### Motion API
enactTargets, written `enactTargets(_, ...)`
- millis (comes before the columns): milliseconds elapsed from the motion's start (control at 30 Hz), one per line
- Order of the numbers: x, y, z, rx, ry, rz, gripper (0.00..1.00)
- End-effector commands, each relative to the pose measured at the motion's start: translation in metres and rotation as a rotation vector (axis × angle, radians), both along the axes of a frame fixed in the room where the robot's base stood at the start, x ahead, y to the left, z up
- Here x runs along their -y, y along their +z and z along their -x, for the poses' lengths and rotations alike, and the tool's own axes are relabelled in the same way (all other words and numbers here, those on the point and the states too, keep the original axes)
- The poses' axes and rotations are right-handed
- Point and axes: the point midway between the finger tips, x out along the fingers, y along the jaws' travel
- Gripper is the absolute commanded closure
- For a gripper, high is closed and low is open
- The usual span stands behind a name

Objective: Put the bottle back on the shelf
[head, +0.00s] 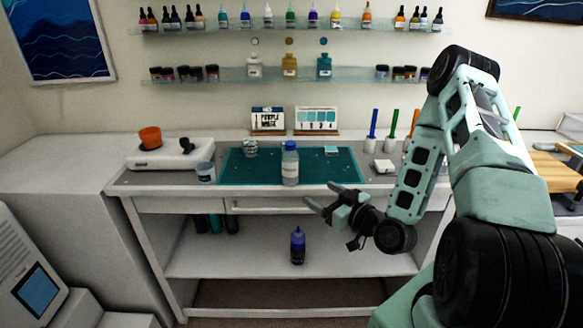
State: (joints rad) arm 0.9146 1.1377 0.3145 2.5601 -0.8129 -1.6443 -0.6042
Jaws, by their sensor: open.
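A clear bottle with a blue cap and pale label (290,165) stands upright on the green mat (240,170) on the worktable. A dark blue bottle (298,246) stands on the lower board (220,262) under the tabletop. I cannot tell which one the task means. The lower wall shelf (225,76) holds a white bottle (254,67), an amber one (290,66) and a teal one (324,67) in its middle. My gripper (319,195) is open and empty, in front of the table edge, right of the clear bottle and apart from it, pointing left.
The upper wall shelf (220,30) carries several small bottles. Small jars flank the lower shelf's middle bottles. A glass cup (250,148), a grey cup (205,172), a scale with an orange cup (150,137), two display cards and upright coloured tools crowd the tabletop.

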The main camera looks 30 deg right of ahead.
Motion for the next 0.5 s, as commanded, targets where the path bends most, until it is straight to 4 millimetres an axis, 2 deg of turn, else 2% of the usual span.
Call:
enactTargets(67, 0.012, 0.002, 0.007, 0.041, -0.049, -0.020, 0.27)
enactTargets(167, 0.018, 0.003, 0.008, 0.071, -0.075, -0.026, 0.27)
enactTargets(500, 0.018, -0.001, -0.026, 0.078, -0.077, -0.021, 0.27)
